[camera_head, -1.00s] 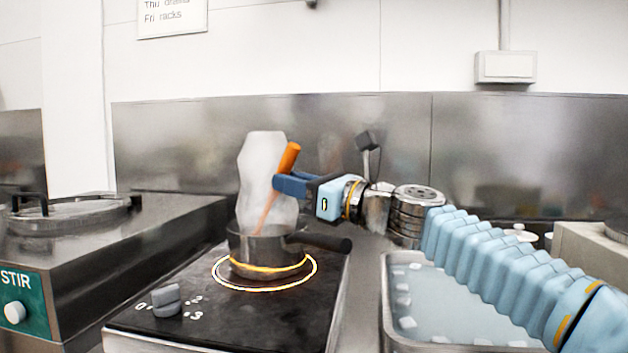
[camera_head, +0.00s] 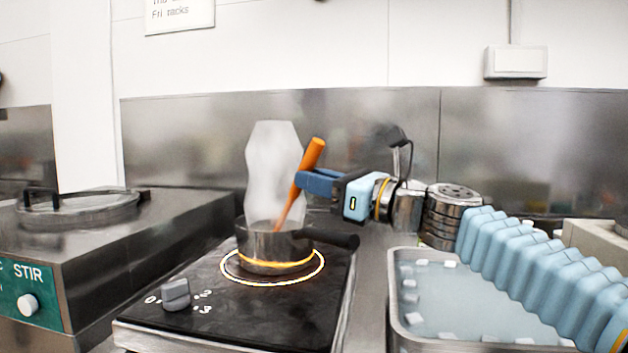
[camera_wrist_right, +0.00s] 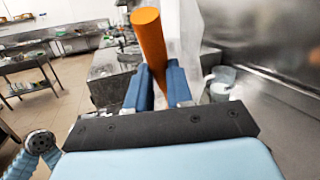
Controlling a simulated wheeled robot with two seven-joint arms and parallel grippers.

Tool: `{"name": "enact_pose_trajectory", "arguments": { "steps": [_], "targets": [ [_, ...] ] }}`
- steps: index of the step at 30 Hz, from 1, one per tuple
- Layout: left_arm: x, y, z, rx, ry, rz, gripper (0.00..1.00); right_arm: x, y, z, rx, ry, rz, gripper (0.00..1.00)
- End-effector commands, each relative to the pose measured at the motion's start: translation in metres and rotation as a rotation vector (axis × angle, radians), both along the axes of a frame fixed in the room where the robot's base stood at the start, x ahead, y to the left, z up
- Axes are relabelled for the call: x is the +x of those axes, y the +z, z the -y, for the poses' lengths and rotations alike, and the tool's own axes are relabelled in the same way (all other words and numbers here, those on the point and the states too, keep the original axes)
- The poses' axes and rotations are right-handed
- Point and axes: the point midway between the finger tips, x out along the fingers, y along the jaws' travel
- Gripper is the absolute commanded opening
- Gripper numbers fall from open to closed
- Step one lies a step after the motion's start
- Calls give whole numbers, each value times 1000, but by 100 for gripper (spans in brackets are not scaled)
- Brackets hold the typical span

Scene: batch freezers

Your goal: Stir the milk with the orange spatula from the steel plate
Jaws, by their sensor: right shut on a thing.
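The orange spatula (camera_head: 303,172) is tilted, its handle leaning up to the right and its lower end inside the small steel saucepan (camera_head: 262,243). My right gripper (camera_head: 302,182) is shut on the spatula's handle above the pan. In the right wrist view the orange handle (camera_wrist_right: 149,45) stands between the blue fingers (camera_wrist_right: 156,88). The pan sits on the hob (camera_head: 236,305) over a glowing ring. The milk is hidden inside the pan. The steel plate cannot be made out. My left gripper is not in view.
A tall translucent bottle (camera_head: 274,160) stands behind the pan. The pan's dark handle (camera_head: 335,238) points right. A steel tray of ice and water (camera_head: 393,290) is at right, stacked steel containers (camera_head: 452,212) behind it. A machine with a STIR dial (camera_head: 27,305) is at left.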

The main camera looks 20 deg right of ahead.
Motion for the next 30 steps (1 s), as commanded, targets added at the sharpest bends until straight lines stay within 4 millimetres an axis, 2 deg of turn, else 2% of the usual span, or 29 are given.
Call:
{"name": "enact_pose_trajectory", "arguments": {
  "steps": [8,24,30],
  "targets": [
    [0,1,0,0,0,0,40,0,1,0,0,0,0,0],
    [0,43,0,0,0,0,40,-22,45,11,0,-1,1,0],
    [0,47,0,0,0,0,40,-31,58,15,-1,-1,2,0]
  ]
}}
